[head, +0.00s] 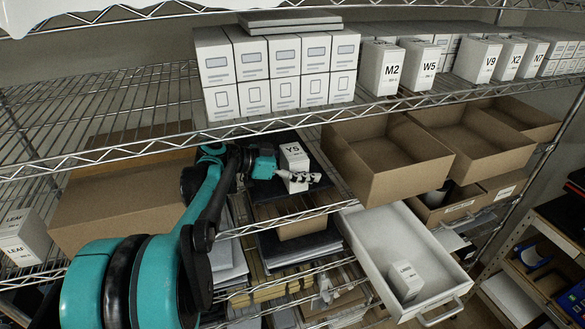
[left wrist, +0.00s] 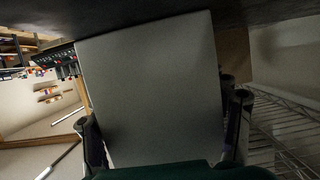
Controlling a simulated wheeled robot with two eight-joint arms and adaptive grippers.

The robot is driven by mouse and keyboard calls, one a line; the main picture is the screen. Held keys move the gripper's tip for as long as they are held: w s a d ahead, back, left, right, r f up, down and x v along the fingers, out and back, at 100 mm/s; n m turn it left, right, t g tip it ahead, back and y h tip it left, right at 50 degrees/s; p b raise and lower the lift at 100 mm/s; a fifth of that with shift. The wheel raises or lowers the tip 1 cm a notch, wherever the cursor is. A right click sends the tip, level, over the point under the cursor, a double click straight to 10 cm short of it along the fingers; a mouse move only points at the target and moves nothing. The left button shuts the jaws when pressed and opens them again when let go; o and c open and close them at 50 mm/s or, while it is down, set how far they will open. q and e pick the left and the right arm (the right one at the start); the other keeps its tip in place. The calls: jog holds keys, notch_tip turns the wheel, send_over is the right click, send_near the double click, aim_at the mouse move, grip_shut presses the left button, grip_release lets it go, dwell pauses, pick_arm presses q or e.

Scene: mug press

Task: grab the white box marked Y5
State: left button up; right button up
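The white box marked Y5 (head: 293,157) stands on a dark flat surface on the middle shelf in the head view, its label facing me. My left gripper (head: 298,178) is at its lower part, with finger links across its front. In the left wrist view, a plain pale box face (left wrist: 150,90) fills the space between the two fingers of my left gripper (left wrist: 165,110). The fingers lie at or very close to its sides; whether they press on it is unclear. My right gripper is not in view.
An open cardboard box (head: 385,150) stands just right of Y5. Below it is a white drawer (head: 375,235) holding a small white box (head: 404,281). Wire shelf edges (head: 240,130) run above and below my left arm. White boxes, including M2 (head: 381,68) and W5 (head: 419,64), line the upper shelf.

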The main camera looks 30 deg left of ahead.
pick_arm(q)
jog(key=c, duration=0.4)
